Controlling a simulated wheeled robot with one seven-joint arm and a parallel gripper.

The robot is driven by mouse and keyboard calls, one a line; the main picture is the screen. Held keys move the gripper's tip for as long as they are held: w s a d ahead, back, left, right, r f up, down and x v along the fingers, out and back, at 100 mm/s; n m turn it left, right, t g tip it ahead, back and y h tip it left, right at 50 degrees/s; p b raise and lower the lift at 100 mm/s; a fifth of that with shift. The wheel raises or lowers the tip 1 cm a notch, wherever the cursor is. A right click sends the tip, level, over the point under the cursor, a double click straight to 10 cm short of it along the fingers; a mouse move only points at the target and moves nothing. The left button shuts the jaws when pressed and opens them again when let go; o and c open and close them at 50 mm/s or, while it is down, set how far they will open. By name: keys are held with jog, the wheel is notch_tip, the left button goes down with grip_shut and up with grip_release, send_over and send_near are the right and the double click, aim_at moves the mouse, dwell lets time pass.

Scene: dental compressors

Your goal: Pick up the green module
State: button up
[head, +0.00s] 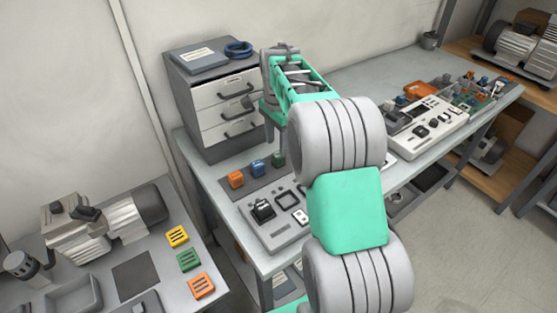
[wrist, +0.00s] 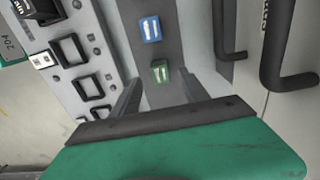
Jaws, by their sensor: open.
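A small green module (head: 278,159) stands on a dark grey strip on the middle bench, at the end of a row with a blue module (head: 258,167) and an orange module (head: 236,180). In the wrist view the green module (wrist: 160,71) lies just ahead of the gap between my fingertips, with the blue module (wrist: 151,29) beyond it. My gripper (wrist: 160,86) is open and empty, its two dark fingers spread apart. A flat green slotted block (head: 188,260) also lies on the left bench, between a yellow and an orange one.
A drawer cabinet (head: 215,98) with protruding handles stands close behind the row; its handles (wrist: 290,80) show at the right in the wrist view. A grey panel with square frames (head: 275,217) lies in front of the row. A white device (head: 428,126) sits farther right.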

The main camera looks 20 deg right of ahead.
aim_at(278, 155)
notch_tip(278, 155, down, 6)
jog(key=shift+d+r+p, duration=0.1)
jog(key=shift+r+p, duration=0.1)
jog(key=shift+p, duration=0.15)
grip_shut()
dwell(0.4)
